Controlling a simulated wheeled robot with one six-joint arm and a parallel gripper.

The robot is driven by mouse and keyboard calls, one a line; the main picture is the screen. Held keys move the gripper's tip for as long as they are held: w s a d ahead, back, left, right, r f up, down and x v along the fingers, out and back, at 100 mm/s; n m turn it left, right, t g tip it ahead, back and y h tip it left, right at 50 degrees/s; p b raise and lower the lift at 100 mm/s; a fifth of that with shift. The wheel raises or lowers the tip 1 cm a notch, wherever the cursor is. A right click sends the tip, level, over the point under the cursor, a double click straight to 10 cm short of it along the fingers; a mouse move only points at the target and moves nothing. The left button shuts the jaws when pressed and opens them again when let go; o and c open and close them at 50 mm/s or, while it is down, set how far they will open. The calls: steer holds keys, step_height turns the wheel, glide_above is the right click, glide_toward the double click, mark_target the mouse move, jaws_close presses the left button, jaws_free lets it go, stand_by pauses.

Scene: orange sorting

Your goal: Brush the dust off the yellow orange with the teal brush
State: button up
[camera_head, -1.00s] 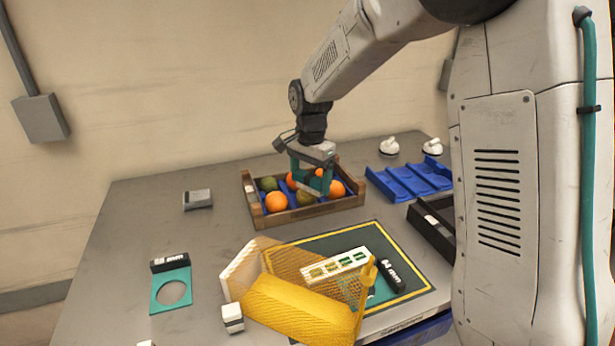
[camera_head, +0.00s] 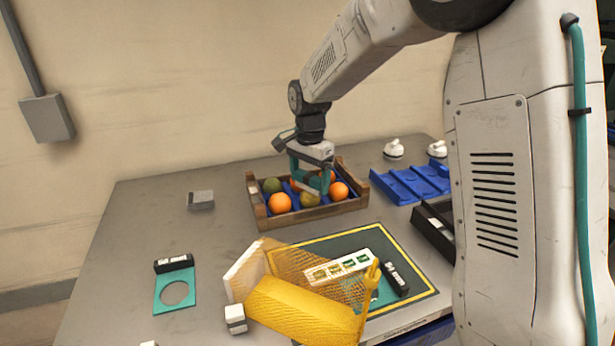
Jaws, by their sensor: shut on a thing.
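The wooden crate (camera_head: 288,219) stands at the back middle of the table. A dull yellow-green fruit (camera_head: 309,200), which looks like the yellow orange, lies in its front row between two brighter oranges. My gripper (camera_head: 311,172) is over the crate, pointing down, and is shut on a teal piece with a pale lower edge, which looks like the teal brush (camera_head: 325,182). The brush is just above the yellow orange and hides its top. I cannot tell whether they touch. Dust on the fruit is too small to make out.
A bright orange (camera_head: 280,203), another orange (camera_head: 339,191) and a dark green fruit (camera_head: 272,185) share the crate. A blue ribbed tray (camera_head: 408,184) stands to its right. A yellow mesh piece (camera_head: 300,308) lies in front, partly over a dark mat (camera_head: 405,262). The left table is mostly clear.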

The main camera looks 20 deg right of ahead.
steer(key=shift+s+d, duration=0.45)
steer(key=shift+s, duration=0.3)
stand_by(2.2)
steer(key=shift+w+a, duration=0.1)
steer(key=shift+w, duration=0.05)
steer(key=shift+w+a, duration=0.3)
steer(key=shift+w, duration=0.25)
steer(key=shift+w+a, duration=0.3)
steer(key=shift+w, duration=0.25)
steer(key=shift+s+d, duration=0.35)
steer(key=shift+s, duration=0.3)
steer(key=shift+s+d, duration=0.35)
steer(key=shift+s, duration=0.25)
steer(key=shift+w+a, duration=0.35)
steer(key=shift+w, duration=0.3)
steer(key=shift+w+a, duration=0.35)
steer(key=shift+w, duration=0.25)
steer(key=shift+s+d, duration=0.35)
steer(key=shift+s, duration=0.3)
